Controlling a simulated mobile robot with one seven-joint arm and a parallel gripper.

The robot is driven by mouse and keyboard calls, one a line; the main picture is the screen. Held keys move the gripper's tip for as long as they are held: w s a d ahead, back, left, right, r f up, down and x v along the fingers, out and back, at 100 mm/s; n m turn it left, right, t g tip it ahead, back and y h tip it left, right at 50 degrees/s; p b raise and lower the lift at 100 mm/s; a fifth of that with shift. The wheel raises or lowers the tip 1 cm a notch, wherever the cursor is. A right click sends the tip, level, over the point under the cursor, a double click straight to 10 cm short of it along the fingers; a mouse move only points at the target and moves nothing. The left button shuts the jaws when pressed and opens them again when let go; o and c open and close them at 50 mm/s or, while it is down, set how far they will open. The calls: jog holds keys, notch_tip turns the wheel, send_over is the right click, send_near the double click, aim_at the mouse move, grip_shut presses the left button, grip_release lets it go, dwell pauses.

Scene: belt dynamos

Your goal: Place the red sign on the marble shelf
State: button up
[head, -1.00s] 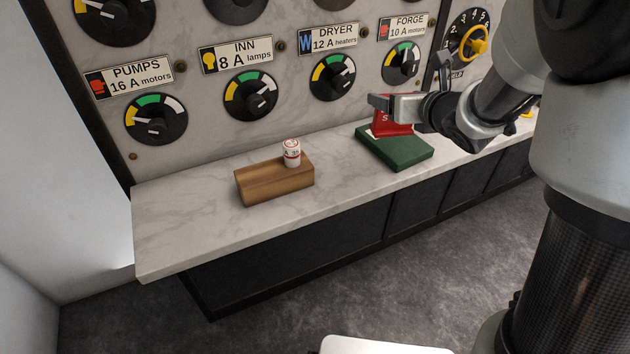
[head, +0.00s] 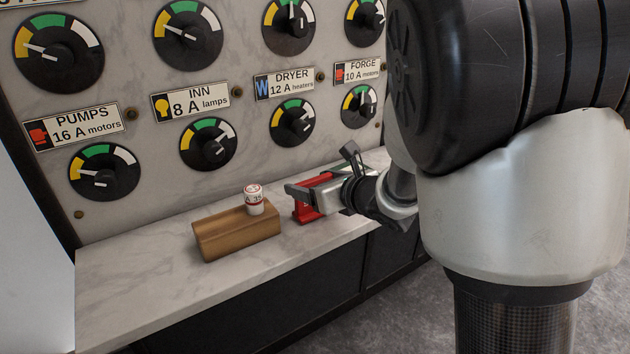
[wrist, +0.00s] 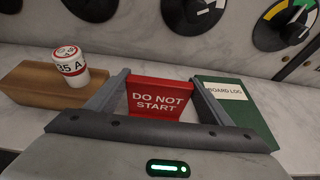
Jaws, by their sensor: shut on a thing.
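The red sign (head: 305,209) is held in my gripper (head: 303,192). In the wrist view the sign (wrist: 160,98) reads "DO NOT START" and sits between the two shut fingers (wrist: 158,80). The marble shelf (head: 150,290) runs along the foot of the panel, and a bare part shows at the right of the wrist view (wrist: 285,108). The sign is low over the shelf, between the wooden block and the green book. I cannot tell whether its lower edge touches the marble.
A wooden block (head: 235,236) bears a white "35 A" cylinder (head: 254,200), just left of the sign. A green "BOARD LOG" book (wrist: 245,120) lies to the right, mostly hidden in the head view. Dials (head: 207,145) cover the panel behind. The shelf's left end is clear.

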jog(key=shift+f, duration=0.3)
jog(key=o, duration=1.2)
jog(key=shift+c, duration=0.2)
jog(key=shift+r, duration=0.1)
